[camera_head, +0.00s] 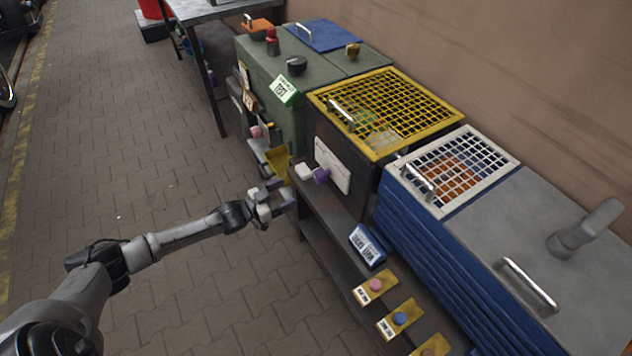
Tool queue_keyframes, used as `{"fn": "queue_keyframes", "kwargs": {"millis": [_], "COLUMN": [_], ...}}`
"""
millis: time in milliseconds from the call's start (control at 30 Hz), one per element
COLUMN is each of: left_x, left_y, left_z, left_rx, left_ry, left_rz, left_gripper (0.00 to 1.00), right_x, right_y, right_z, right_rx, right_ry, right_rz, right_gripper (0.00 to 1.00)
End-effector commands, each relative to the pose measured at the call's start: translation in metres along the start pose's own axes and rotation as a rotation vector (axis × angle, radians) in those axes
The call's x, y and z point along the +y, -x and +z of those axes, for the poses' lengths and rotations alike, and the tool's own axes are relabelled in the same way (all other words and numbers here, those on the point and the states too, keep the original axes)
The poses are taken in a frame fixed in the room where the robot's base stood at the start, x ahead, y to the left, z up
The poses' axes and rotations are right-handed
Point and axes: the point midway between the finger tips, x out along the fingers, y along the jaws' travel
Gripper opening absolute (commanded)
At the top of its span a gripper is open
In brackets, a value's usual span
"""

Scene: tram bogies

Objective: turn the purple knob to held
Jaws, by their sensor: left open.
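The purple knob (321,176) sticks out from the front of the dark cabinet under the yellow mesh lid, in front of a white label plate (332,166). A pale block (304,171) shows just left of the knob. My left gripper (284,196) is open, to the left of the knob and slightly lower in the picture, apart from it and empty. The marking that the knob points at is too small to read. My right gripper is not in view.
A yellow mesh lid (385,112) and a white mesh lid (459,171) lie on top. Below right, yellow brackets hold a pink button (375,285) and a blue button (399,318). A green cabinet (290,66) stands behind. The paved floor (140,150) at left is clear.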

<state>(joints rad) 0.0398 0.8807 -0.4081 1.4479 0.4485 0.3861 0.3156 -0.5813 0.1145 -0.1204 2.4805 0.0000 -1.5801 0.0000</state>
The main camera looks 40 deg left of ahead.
Motion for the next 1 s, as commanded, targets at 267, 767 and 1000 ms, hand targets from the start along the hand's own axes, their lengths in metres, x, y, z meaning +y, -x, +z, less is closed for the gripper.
{"fn": "queue_keyframes", "kwargs": {"millis": [267,767,1000], "left_x": [0.000,0.001,0.001], "left_y": [-0.052,-0.108,-0.114], "left_z": [0.002,0.001,0.000], "left_rx": [0.004,0.000,-0.001], "left_ry": [-0.001,0.000,0.001], "left_rz": [0.000,0.000,0.000], "left_gripper": [0.75,0.75,0.75], "right_x": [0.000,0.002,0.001], "right_y": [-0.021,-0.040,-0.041], "right_z": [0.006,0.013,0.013], "right_rx": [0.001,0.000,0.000], "right_ry": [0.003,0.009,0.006], "right_rz": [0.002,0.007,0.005], "right_gripper": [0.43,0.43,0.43]}}
